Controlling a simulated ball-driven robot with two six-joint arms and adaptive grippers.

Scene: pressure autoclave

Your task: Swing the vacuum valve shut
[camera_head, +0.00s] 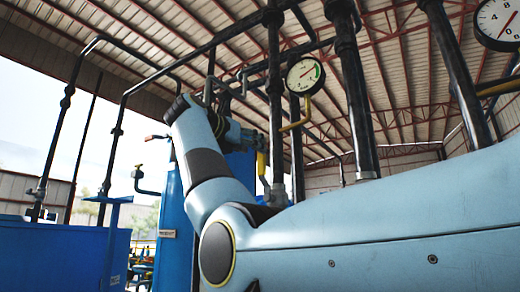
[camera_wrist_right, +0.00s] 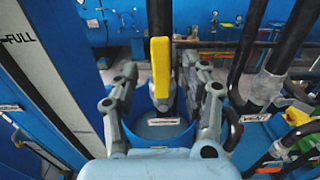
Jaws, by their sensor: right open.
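A valve with a long yellow lever (camera_wrist_right: 161,68) stands upright in the middle of the right wrist view, on a dark pipe; a small label (camera_wrist_right: 162,122) below it is too small to read. The yellow lever also shows in the head view (camera_head: 262,166), beside a dark vertical pipe. My right gripper (camera_wrist_right: 163,75) is open, with one finger on each side of the lever and visible gaps to it. In the head view my right gripper (camera_head: 250,138) is small and partly hidden by my arm. I cannot tell whether this is the vacuum valve. My left gripper is out of view.
Dark vertical pipes (camera_head: 353,90) stand close behind my right arm. A round gauge (camera_head: 304,76) hangs on a yellow pipe, and another gauge (camera_head: 499,24) is at upper right. A green-and-yellow valve (camera_wrist_right: 298,117) and several pipes crowd the wrist view's right side.

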